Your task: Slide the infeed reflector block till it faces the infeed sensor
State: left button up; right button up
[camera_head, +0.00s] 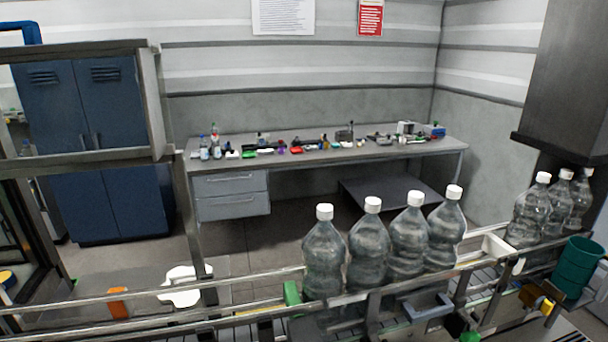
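Neither of my grippers is in view. I cannot tell for sure which part is the infeed reflector block or the infeed sensor. Small coloured parts show along the conveyor rails: an orange block (118,302) at the left, a green block (292,293) beside the leftmost bottle, and a yellow and orange part (538,300) at the right. A further green part (470,337) is cut by the bottom edge. Whether any of them face each other is not clear.
Several clear bottles (368,250) with white caps stand on the conveyor (240,317), with more at the right (530,212). A green bin (577,268) stands at the far right. Behind are a cluttered workbench (220,170) and blue cabinets (110,130). A metal frame (155,100) rises at the left.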

aim_at(120, 310)
jog(key=u, duration=0.4)
jog(key=i+l+u, duration=0.1)
jog(key=u, duration=0.3)
jog(key=l+u, duration=0.15)
jog(key=u, duration=0.25)
jog(key=i+l+u, duration=0.1)
jog(key=u, duration=0.3)
jog(key=l+u, duration=0.15)
jog(key=u, duration=0.25)
jog(key=i+l+u, duration=0.1)
jog(key=l+u, duration=0.3)
jog(key=i+l+u, duration=0.1)
jog(key=l+u, duration=0.85)
jog(key=l, duration=0.5)
jog(key=l+u, duration=0.15)
jog(key=l, duration=0.55)
jog(key=l+u, duration=0.2)
jog(key=l, duration=0.5)
jog(key=k+l+u, duration=0.2)
jog(key=l, duration=0.5)
jog(key=l+u, duration=0.3)
jog(key=u, duration=0.15)
jog(key=l+u, duration=0.6)
jog(key=u, duration=0.25)
jog(key=k+l+u, duration=0.15)
jog(key=u, duration=0.3)
jog(key=l, duration=0.1)
